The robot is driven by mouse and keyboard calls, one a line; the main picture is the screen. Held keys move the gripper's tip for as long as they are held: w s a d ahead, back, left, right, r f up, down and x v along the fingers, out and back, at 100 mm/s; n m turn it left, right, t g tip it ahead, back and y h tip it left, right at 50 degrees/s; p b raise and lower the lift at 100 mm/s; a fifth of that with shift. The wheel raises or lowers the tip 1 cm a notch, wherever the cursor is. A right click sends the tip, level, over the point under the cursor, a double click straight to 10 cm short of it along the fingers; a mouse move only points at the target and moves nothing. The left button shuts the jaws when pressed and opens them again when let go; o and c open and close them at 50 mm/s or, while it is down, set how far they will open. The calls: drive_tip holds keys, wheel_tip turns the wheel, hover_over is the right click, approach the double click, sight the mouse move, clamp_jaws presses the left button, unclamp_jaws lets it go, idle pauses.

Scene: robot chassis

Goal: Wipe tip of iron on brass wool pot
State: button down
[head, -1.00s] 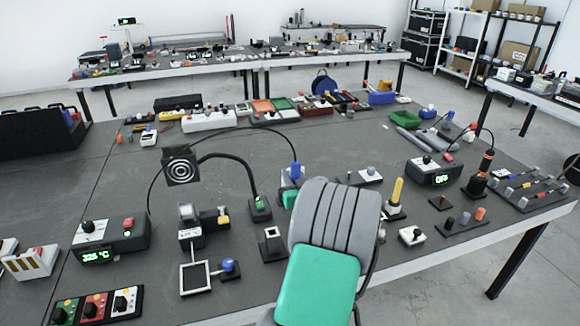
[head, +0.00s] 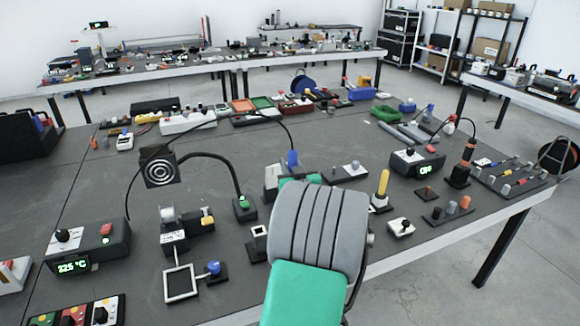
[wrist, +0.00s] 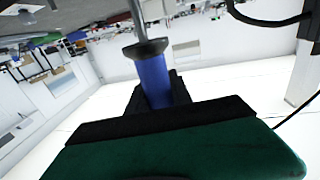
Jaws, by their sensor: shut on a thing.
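The soldering iron's blue handle (head: 292,159) stands upright above the bench, just beyond my arm in the head view. In the wrist view my gripper (wrist: 155,102) is shut on this blue handle (wrist: 153,78), below its dark collar. A metal shaft rises from the collar and leaves the top of the picture, so the tip is out of view. In the head view my arm hides most of the gripper. A dark block with a yellow top (head: 207,219) sits to the left of the iron; I cannot tell whether it is the brass wool pot.
A black station (head: 88,247) with a green display stands at left, its cable arching to the iron. A square fan (head: 161,168) on a bent dark arm (head: 215,162) stands between. A square frame (head: 180,284) lies in front. Bare bench (head: 235,145) shows behind the iron.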

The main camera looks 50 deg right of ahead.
wheel_tip(320, 180, down, 6)
drive_tip(key=b, duration=0.6)
drive_tip(key=shift+b, duration=0.3)
drive_tip(key=shift+r, duration=0.1)
